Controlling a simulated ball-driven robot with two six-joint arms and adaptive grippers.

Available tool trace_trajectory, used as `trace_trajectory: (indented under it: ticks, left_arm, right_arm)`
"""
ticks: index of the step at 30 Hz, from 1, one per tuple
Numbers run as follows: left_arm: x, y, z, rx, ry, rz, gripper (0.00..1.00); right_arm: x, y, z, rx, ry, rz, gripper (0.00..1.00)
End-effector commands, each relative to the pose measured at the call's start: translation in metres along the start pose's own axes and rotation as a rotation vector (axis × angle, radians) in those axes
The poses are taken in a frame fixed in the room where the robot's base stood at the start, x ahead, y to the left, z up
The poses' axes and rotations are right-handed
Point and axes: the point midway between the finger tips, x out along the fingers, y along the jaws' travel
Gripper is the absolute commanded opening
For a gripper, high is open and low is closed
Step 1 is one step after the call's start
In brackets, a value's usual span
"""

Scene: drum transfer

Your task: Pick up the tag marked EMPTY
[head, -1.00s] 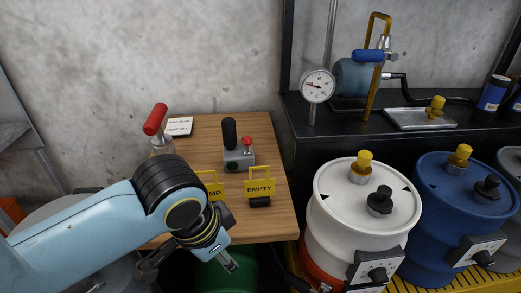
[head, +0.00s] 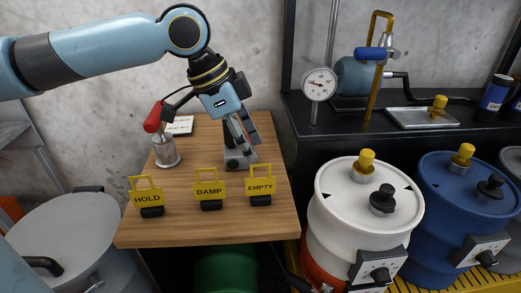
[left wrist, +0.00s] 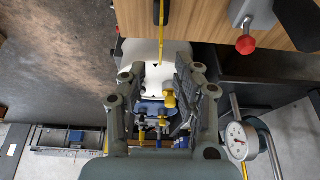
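The yellow tag marked EMPTY (head: 260,186) stands upright in a black base near the right front of the wooden table, with a loop handle on top. Yellow tags marked DAMP (head: 210,190) and HOLD (head: 147,198) stand to its left. My left gripper (head: 243,144) is above the table, behind the EMPTY tag in the head view, pointing down and clear of it. In the left wrist view its fingers (left wrist: 161,72) are spread with nothing between them. A thin yellow strip, probably a tag edge-on, shows at the top there. My right gripper is not in view.
A grey control box (head: 233,160) is partly hidden behind my left gripper. A red-handled tool in a metal cup (head: 165,150) stands at the table's left (head: 190,232). White (head: 345,215) and blue drums (head: 440,220) stand right of the table, below a dark shelf with a gauge (head: 319,84).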

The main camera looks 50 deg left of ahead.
Motion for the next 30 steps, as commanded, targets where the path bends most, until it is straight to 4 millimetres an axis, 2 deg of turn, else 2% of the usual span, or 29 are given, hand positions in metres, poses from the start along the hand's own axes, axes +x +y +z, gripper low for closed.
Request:
trace_trajectory:
  ticks: [1,6,14,21,30]
  left_arm:
    - [0.011,0.001,0.000,-0.005,0.006,0.005,0.31]
    - [0.039,0.001,0.000,-0.006,0.004,0.006,0.31]
    - [0.059,0.001,-0.002,-0.003,0.003,0.005,0.31]
    - [0.096,0.000,-0.004,-0.005,0.001,0.005,0.31]
    - [0.101,-0.001,-0.005,0.000,0.000,0.002,0.31]
  right_arm:
    - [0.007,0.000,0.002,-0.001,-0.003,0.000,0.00]
    - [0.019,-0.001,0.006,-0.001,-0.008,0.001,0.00]
    - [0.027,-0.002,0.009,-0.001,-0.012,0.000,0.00]
    - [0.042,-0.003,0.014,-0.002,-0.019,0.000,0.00]
    - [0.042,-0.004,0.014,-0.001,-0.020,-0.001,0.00]
